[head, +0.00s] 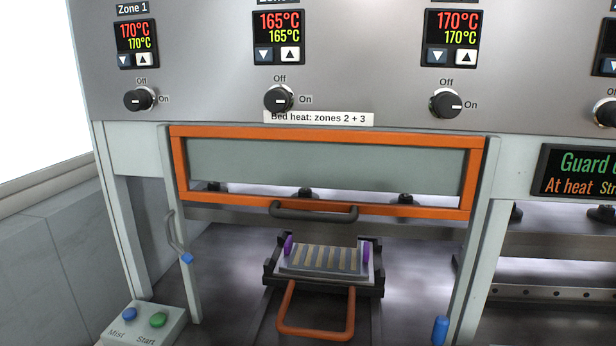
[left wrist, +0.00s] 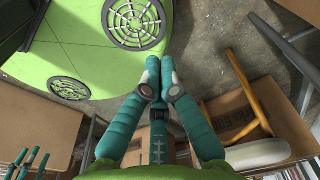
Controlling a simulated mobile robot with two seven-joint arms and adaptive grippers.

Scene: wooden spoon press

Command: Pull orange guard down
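The orange guard (head: 478,175) is a rectangular orange frame around a grey-green clear pane, set in the front of the press. Its lower bar sits above the press opening, so the guard is raised. A dark grey handle (head: 313,213) is fixed at the middle of its lower bar. Neither gripper shows in the head view. In the left wrist view my left gripper (left wrist: 160,62) has its teal fingers together, with nothing seen between them, away from the press. Teal fingers at the lower left of that view seem to be my right gripper (left wrist: 26,163), partly cut off.
Below the guard, a tray (head: 284,268) with an orange pull handle (head: 316,333) holds a striped plate with purple ends. A button box (head: 150,325) stands at lower left. Blue-tipped parts show on both posts. In the left wrist view, cardboard boxes (left wrist: 112,150) lie around.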

